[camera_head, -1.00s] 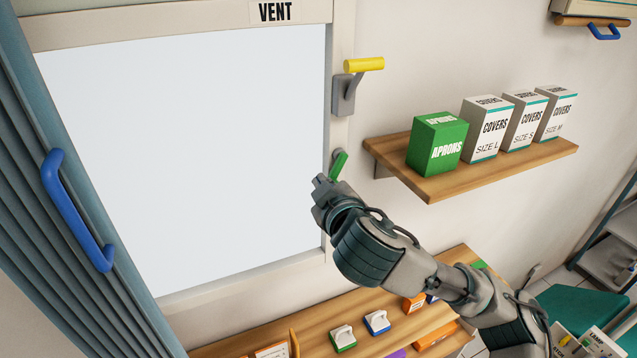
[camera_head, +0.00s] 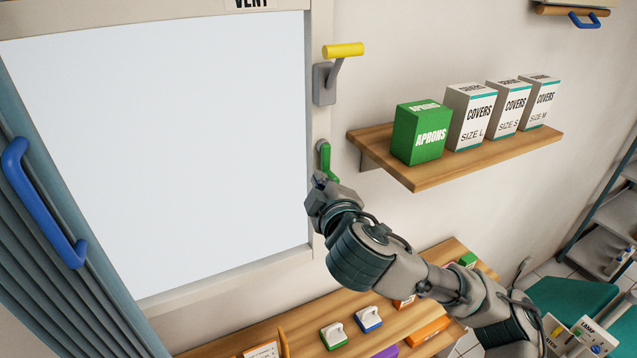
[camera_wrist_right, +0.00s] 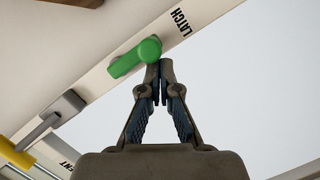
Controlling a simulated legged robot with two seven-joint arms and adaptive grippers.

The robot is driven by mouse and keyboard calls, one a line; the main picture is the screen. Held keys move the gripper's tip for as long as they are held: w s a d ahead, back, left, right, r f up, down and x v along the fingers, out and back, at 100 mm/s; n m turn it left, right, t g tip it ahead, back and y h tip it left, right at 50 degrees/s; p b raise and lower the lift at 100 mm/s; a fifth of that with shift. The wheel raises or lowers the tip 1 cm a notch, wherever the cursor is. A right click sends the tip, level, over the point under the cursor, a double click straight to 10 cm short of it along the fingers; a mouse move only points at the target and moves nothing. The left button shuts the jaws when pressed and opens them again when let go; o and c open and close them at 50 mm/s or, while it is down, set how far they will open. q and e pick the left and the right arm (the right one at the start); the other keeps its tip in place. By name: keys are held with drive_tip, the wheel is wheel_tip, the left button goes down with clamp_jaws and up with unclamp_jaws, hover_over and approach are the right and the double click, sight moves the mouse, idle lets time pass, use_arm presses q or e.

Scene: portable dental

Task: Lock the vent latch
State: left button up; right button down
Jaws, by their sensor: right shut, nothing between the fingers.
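The vent window (camera_head: 160,150) has a pale frame with a VENT label at its top. The green latch handle (camera_head: 325,160) sits on the right side of the frame. In the right wrist view, the green latch (camera_wrist_right: 136,56) lies along the frame beside the word LATCH. My right gripper (camera_head: 318,183) is just below the latch in the head view. Its closed fingertips (camera_wrist_right: 160,66) are at the round end of the latch in the wrist view, with nothing between them. Whether they touch it I cannot tell. My left gripper is not in view.
A yellow-handled lever (camera_head: 343,50) is on the frame above the latch. A wooden shelf (camera_head: 470,168) with a green APRONS box (camera_head: 421,133) and several COVERS boxes juts out to the right. A lower counter (camera_head: 285,325) holds small items. A blue-handled curtain (camera_head: 60,250) is at left.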

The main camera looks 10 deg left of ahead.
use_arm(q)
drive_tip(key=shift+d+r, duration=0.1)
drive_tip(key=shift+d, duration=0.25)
use_arm(e)
drive_tip(key=v, duration=1.2)
drive_tip(key=shift+s+d, duration=0.2)
drive_tip(key=shift+d, duration=0.15)
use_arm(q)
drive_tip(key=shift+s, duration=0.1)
use_arm(e)
drive_tip(key=shift+r, duration=0.1)
